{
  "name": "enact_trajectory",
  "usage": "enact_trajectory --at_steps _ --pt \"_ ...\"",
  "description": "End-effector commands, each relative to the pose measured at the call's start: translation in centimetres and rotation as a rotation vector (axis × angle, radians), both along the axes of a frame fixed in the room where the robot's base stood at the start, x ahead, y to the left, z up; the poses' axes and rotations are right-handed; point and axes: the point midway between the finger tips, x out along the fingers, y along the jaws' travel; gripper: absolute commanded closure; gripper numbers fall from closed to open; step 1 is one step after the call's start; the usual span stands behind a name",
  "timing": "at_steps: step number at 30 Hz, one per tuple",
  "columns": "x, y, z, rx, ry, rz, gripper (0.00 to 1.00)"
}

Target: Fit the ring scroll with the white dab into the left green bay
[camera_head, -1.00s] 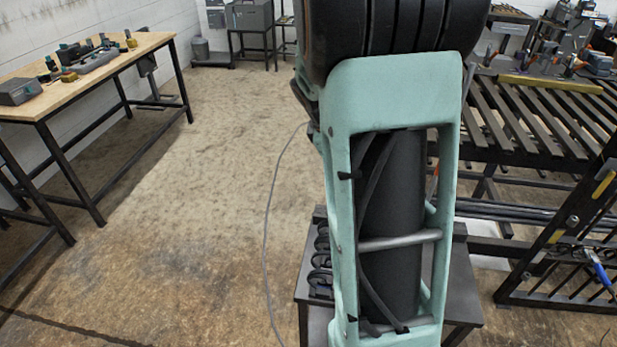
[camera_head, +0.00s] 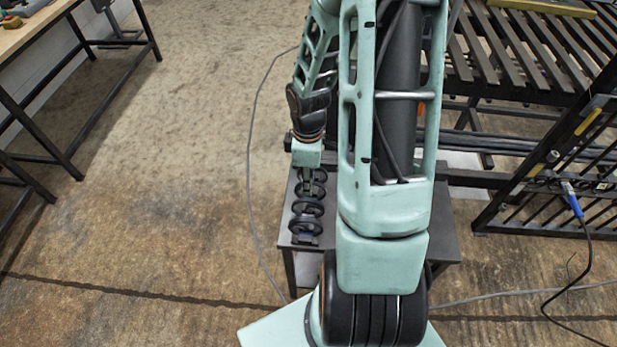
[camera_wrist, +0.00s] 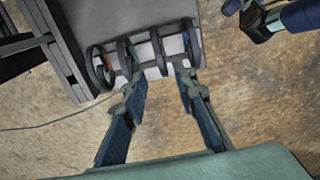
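Several dark ring scrolls (camera_head: 307,208) stand in a row on the left side of a small grey table in the head view. They also show in the wrist view (camera_wrist: 125,56), upright in front of a pale surface. I cannot make out a white dab on any of them. My gripper (camera_wrist: 160,74) is open and empty, its two fingers apart and its tips close to the near side of the rings. Whether a tip touches a ring is unclear. In the head view the gripper is small and dark above the back of the row. No green bay is visible.
The small table (camera_head: 440,235) is partly hidden by my arm. A black barred gate (camera_head: 545,190) and a slatted rack (camera_head: 520,45) stand at right. A blue-handled thing with a black cable (camera_head: 572,200) hangs there. A wooden workbench (camera_head: 30,30) is at left. Floor between is clear.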

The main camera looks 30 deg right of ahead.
Motion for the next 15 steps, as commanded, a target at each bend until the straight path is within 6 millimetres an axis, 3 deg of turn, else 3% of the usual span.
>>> enact_trajectory --at_steps 1,15 --pt "0.0 0.0 -1.2 0.000 0.000 0.000 0.74" --pt "0.0 0.0 -6.8 0.000 0.001 0.000 0.74"
